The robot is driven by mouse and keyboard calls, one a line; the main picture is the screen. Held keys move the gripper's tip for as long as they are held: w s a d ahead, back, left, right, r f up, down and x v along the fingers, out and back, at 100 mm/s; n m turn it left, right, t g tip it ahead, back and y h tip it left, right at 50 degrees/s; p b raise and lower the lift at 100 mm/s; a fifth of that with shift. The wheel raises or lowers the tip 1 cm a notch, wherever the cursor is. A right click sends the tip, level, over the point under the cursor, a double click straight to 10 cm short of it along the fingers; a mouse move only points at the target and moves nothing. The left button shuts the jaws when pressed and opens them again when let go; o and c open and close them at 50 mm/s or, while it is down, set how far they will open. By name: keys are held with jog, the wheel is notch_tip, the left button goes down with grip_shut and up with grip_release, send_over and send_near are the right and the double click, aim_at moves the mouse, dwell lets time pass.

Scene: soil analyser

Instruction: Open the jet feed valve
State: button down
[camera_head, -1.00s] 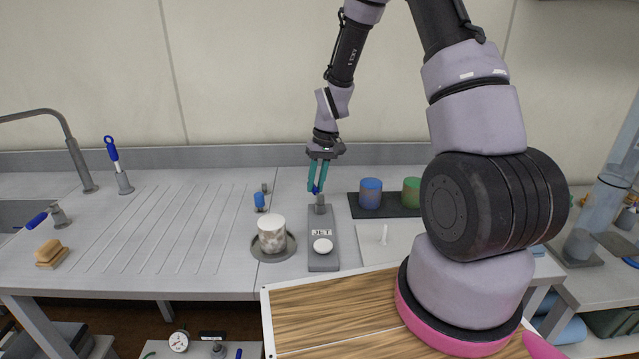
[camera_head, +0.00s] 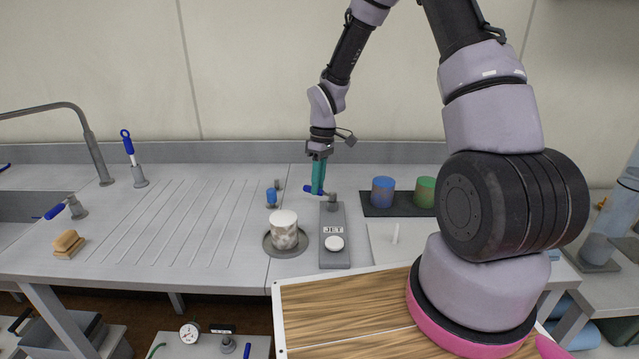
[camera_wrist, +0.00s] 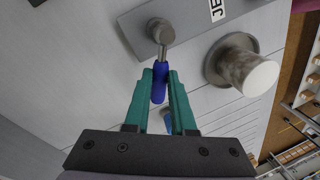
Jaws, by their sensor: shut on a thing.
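The grey JET panel (camera_head: 334,250) lies on the bench, with a white round button (camera_head: 334,243) near its front end. The jet feed valve (camera_head: 333,200) stands at its back end, a grey stem with a blue lever. The blue lever (camera_head: 311,190) points left across the panel's edge. My gripper (camera_head: 318,190) is shut on this lever from above. In the wrist view, my gripper (camera_wrist: 160,76) has its teal fingers on both sides of the blue lever (camera_wrist: 160,84), which runs out from the grey valve hub (camera_wrist: 160,31). The fingers hide part of the lever.
A whitish cup (camera_head: 284,229) stands on a round grey plate left of the panel. Blue (camera_head: 383,191) and green (camera_head: 424,191) cups stand on a dark mat to the right. The ribbed bench at left is clear.

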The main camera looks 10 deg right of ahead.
jog(key=shift+n, duration=0.3)
jog(key=c, duration=0.8)
grip_release()
jog(key=shift+o, duration=0.2)
notch_tip(320, 180, up, 11)
jog(key=w+d, duration=0.1)
jog(key=shift+w+f, duration=0.15)
jog(key=shift+w, duration=0.15)
jog(key=shift+d, duration=0.1)
jog(key=s+d+r+m+t, duration=0.2)
jog(key=s+d+r+m, duration=0.15)
jog(key=r, duration=0.45)
jog(key=s+d+r+m+t, duration=0.2)
jog(key=s+r+m, duration=0.25)
jog(key=r, duration=0.45)
jog(key=s+d+r+m+t, duration=0.2)
jog(key=s+r+m, duration=0.1)
jog(key=s, duration=0.4)
jog(key=s+d+r+m+t, duration=0.1)
jog(key=s+r+m+t, duration=0.1)
jog(key=s+r, duration=0.3)
jog(key=shift+s+d+m+t+y, duration=0.35)
jog(key=shift+s+m, duration=0.55)
jog(key=shift+s, duration=0.35)
